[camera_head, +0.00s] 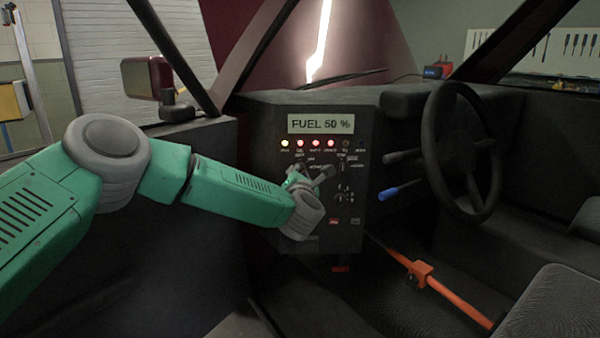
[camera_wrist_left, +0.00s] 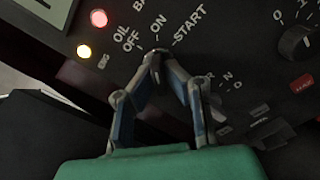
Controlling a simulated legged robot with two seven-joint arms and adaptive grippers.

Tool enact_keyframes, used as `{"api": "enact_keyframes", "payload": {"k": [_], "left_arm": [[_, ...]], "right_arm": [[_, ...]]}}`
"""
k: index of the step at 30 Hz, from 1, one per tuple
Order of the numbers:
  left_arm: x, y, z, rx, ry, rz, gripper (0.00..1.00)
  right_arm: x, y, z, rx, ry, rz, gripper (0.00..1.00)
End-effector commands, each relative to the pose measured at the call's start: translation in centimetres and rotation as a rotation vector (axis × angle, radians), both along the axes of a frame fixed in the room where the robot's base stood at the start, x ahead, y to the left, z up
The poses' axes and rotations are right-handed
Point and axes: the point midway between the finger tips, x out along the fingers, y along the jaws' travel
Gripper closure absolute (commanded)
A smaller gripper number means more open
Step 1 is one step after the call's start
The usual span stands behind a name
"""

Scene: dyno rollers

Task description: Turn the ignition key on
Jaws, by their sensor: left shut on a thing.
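The dark control panel (camera_head: 285,120) carries the ignition switch, marked OFF, ON and START in the left wrist view (camera_wrist_left: 188,25). My left gripper (camera_head: 312,172) is at the panel, below the row of lamps. In the left wrist view its fingertips (camera_wrist_left: 152,62) come together just below the ON mark, at the ignition switch. They are shut on the ignition key, which is mostly hidden between and behind the fingers. I cannot tell its exact angle. My right gripper is not in view.
The display (camera_head: 321,124) reads FUEL 50 %, with several lit lamps (camera_head: 315,143) below it. A rotary knob (camera_wrist_left: 296,42) sits to the right. The steering wheel (camera_head: 462,150), a blue-tipped lever (camera_head: 388,193) and an orange lever (camera_head: 450,287) are right of the panel.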

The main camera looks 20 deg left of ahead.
Motion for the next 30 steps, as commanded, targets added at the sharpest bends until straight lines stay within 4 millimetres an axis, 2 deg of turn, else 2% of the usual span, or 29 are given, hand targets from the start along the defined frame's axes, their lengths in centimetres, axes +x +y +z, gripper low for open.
{"api": "enact_keyframes", "payload": {"k": [9,23,24,25,30], "left_arm": [[-0.02,-0.23,-0.09,0.096,0.032,-0.005,1.00],[-0.03,-0.28,-0.21,0.107,0.037,-0.006,1.00],[-0.03,-0.27,-0.21,0.107,0.037,-0.006,0.80],[-0.03,-0.27,-0.21,0.107,0.036,-0.005,0.71],[-0.03,-0.18,-0.12,0.107,0.035,-0.004,0.71]], "right_arm": [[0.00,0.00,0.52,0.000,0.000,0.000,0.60],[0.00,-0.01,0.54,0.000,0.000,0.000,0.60],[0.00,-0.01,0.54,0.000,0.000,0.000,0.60],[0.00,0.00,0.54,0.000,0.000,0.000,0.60],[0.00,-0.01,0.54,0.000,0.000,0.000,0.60]]}}
